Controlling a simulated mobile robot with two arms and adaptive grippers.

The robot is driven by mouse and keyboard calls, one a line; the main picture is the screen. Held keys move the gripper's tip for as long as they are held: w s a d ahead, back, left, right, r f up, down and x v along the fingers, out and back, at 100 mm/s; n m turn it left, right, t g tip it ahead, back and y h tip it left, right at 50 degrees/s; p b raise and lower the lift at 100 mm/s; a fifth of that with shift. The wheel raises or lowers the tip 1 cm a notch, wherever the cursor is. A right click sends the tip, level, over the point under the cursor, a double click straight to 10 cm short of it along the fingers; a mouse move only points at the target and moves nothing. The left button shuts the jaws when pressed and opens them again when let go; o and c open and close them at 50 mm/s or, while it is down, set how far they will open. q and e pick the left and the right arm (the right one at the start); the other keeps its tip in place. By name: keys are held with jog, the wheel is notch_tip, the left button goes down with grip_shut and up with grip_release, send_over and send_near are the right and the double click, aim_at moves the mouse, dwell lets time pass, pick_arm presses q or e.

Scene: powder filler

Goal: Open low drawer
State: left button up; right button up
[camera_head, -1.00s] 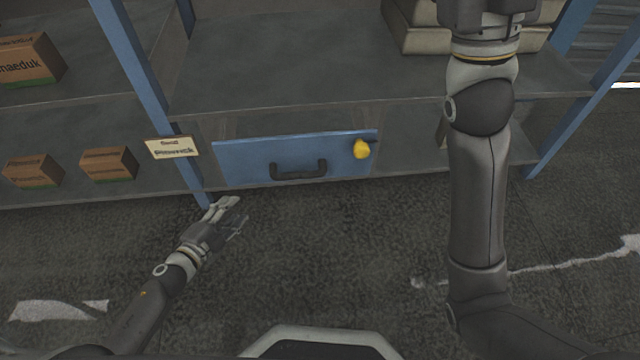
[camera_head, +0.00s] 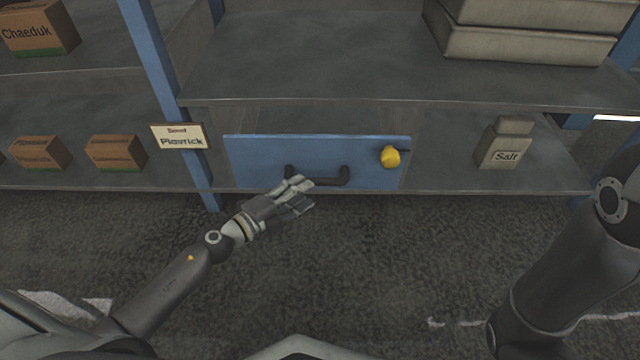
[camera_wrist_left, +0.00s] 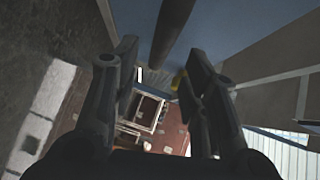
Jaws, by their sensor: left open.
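The low drawer (camera_head: 318,155) has a blue front with a dark handle (camera_head: 335,178) and sits shut at the bottom shelf level. A yellow knob (camera_head: 390,157) is at the front's upper right. My left gripper (camera_head: 306,191) is open at the left end of the handle, partly covering it. In the left wrist view the handle (camera_wrist_left: 172,35) runs as a dark bar beyond and between the open fingers (camera_wrist_left: 158,68); I cannot tell whether they touch it. The blue drawer front (camera_wrist_left: 225,25) lies behind it. My right gripper is out of view; only my right arm shows at the right.
A blue shelf post (camera_head: 155,60) with a label sign (camera_head: 180,137) stands left of the drawer. Brown boxes (camera_head: 116,153) sit on the left shelf and a salt container (camera_head: 505,145) on the right. Dark floor in front is clear.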

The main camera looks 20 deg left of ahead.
aim_at(319, 182)
pick_arm(q)
jog(key=b+x, duration=0.1)
jog(key=x, duration=0.5)
jog(key=shift+w, duration=0.25)
jog(key=shift+d, duration=0.1)
grip_shut()
